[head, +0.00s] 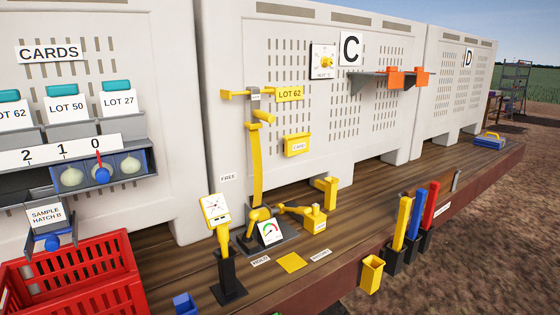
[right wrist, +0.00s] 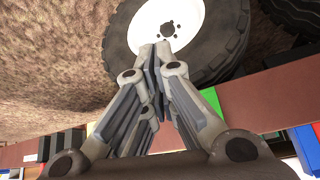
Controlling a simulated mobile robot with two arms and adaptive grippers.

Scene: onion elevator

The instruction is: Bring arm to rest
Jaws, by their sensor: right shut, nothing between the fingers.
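My right gripper (right wrist: 158,55) shows in the right wrist view with its fingers together and nothing between them. It hangs in free air in front of a dark tyre with a white hub (right wrist: 168,27). It touches nothing that I can see. Neither gripper shows in the head view, and my left gripper is in no view.
A wooden deck (head: 420,185) runs along white bins (head: 330,80). A red crate (head: 75,270) stands at lower left. Yellow levers and a gauge (head: 270,232) stand mid-deck. Blue, yellow and red handles (head: 415,215) line the front edge. Bare ground lies at right.

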